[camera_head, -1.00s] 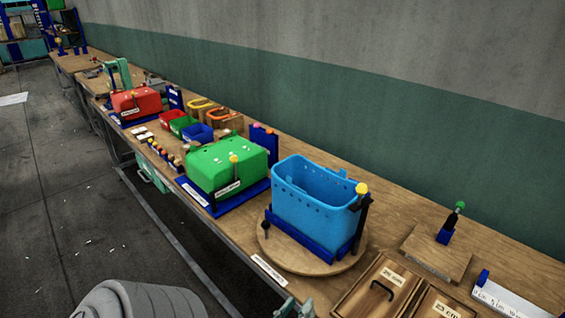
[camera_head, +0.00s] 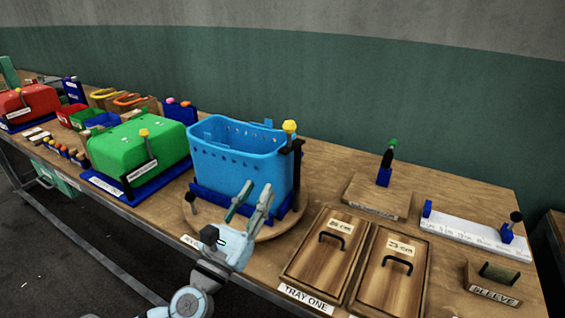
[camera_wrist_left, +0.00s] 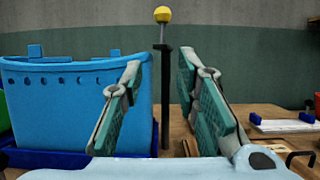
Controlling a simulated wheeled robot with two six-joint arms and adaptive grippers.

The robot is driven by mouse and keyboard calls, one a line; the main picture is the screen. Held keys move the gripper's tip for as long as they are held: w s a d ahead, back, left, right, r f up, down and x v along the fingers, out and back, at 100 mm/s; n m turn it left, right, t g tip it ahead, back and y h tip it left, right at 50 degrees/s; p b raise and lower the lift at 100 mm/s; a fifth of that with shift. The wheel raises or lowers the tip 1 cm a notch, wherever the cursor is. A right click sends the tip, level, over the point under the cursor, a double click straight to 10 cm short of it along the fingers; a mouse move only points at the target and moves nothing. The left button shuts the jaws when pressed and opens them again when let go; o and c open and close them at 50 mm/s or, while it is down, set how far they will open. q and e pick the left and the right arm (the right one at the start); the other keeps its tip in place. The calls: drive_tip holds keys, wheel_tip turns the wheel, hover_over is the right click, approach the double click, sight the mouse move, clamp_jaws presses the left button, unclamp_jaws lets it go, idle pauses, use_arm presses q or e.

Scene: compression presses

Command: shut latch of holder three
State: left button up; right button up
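The blue bin (camera_head: 240,160) sits in a dark blue holder (camera_head: 217,203) on a round wooden turntable (camera_head: 262,234). I take this for holder three, but its label (camera_head: 190,240) is mostly hidden by my arm. A black latch arm (camera_head: 297,175) with a yellow knob (camera_head: 290,127) stands upright at the bin's right end. My left gripper (camera_head: 253,193) is open and empty, in front of the bin's lower right part. In the left wrist view, the black post (camera_wrist_left: 164,90) and yellow knob (camera_wrist_left: 162,14) show between and beyond the open fingers (camera_wrist_left: 160,75).
A green bin (camera_head: 135,150) in another holder stands to the left, a red one (camera_head: 28,103) farther left. Two lidded wooden trays (camera_head: 322,250) lie to the right. A stand with a green-knobbed lever (camera_head: 385,170) is behind them. A small black knob (camera_head: 190,199) stands at the turntable's left.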

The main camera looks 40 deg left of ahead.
use_arm(q)
drive_tip(key=p, duration=0.3)
approach(288, 140)
drive_tip(key=r, duration=0.2)
drive_tip(key=x, duration=0.2)
drive_tip(key=f+p+x, duration=0.1)
drive_tip(key=x, duration=0.4)
drive_tip(key=shift+w+a+f, duration=0.1)
drive_tip(key=shift+w+f, duration=0.2)
drive_tip(key=shift+w, duration=0.1)
drive_tip(key=shift+w+r+p, duration=0.15)
drive_tip(key=shift+w+p, duration=0.1)
drive_tip(key=shift+p, duration=0.05)
clamp_jaws()
drive_tip(key=shift+w+a+m+g+h+b, duration=0.15)
drive_tip(key=shift+a+m+h+b, duration=0.2)
drive_tip(key=shift+m+h+b, duration=1.05)
drive_tip(key=shift+s+a+m+g+h+b, duration=0.1)
drive_tip(key=shift+a+m+h+b, duration=0.25)
drive_tip(key=shift+h+b, duration=2.05)
drive_tip(key=shift+w+a+m+g+h+b, duration=0.15)
drive_tip(key=shift+a+m+h+b, duration=0.55)
drive_tip(key=shift+b, duration=2)
